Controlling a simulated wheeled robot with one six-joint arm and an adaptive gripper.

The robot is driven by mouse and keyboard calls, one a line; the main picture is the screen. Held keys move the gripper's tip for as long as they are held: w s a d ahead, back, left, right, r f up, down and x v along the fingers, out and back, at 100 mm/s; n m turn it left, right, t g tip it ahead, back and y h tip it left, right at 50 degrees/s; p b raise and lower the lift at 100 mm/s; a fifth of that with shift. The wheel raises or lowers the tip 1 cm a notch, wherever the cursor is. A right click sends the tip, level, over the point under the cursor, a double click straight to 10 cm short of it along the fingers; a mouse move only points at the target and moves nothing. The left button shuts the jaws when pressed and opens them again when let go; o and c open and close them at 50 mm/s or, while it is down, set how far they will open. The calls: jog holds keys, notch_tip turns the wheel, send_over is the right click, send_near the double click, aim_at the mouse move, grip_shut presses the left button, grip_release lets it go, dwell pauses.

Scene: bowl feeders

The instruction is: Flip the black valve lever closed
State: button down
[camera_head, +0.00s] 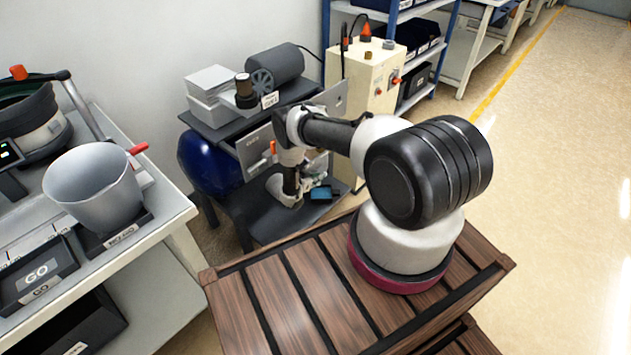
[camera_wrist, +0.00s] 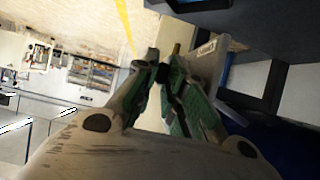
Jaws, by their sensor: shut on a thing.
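My gripper (camera_wrist: 163,62) shows in the wrist view with dark green fingers nearly together. A small dark piece (camera_wrist: 163,73) sits between the fingertips and looks like the black valve lever, though its shape is mostly hidden. A small brass-coloured part shows just beside the right fingertip. In the head view my gripper (camera_head: 322,192) is low beside the compressor stand, on its right side towards the cream cabinet. The lever cannot be made out there, and whether it is turned open or closed cannot be told.
The compressor with a blue tank (camera_head: 208,165) and a dark motor (camera_head: 276,66) stands behind my arm. A cream cabinet (camera_head: 365,75) is close on the right. A workbench with a grey bowl (camera_head: 95,185) is at left. Open floor (camera_head: 540,170) lies to the right.

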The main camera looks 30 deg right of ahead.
jog(key=c, duration=1.8)
grip_release()
jog(key=shift+w, duration=0.1)
jog(key=shift+o, duration=0.2)
